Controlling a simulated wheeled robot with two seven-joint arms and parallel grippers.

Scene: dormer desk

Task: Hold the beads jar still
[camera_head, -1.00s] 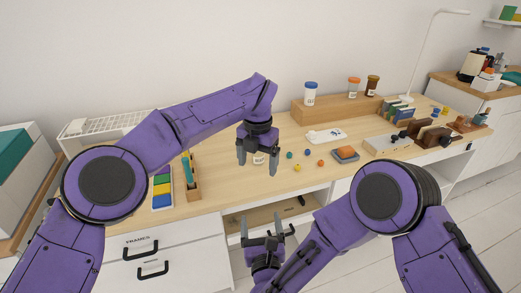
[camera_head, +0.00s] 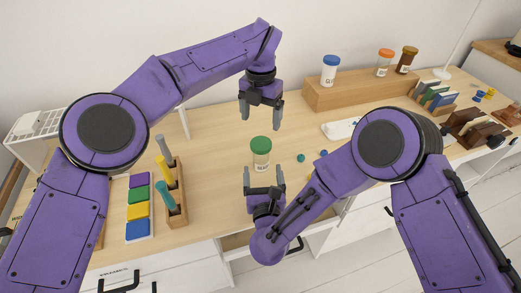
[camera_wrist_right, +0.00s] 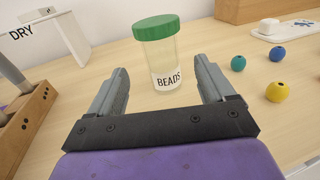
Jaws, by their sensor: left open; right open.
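The beads jar (camera_head: 261,158) is a clear jar with a green lid and a label reading "BEADS". It stands upright on the desk (camera_head: 220,130), and it also shows in the right wrist view (camera_wrist_right: 165,65). My right gripper (camera_head: 264,180) is open, in front of the jar, with its fingers pointing toward it. In the right wrist view, the jar stands just beyond and between the two fingertips (camera_wrist_right: 165,80), apart from both. My left gripper (camera_head: 261,118) is open and empty above the desk, behind and above the jar.
A wooden holder (camera_head: 178,205) with pens and a strip of colored blocks (camera_head: 139,210) lie to the left. Several beads, including a teal one (camera_head: 301,158), lie right of the jar. A wooden riser (camera_head: 350,92) at the back carries three bottles.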

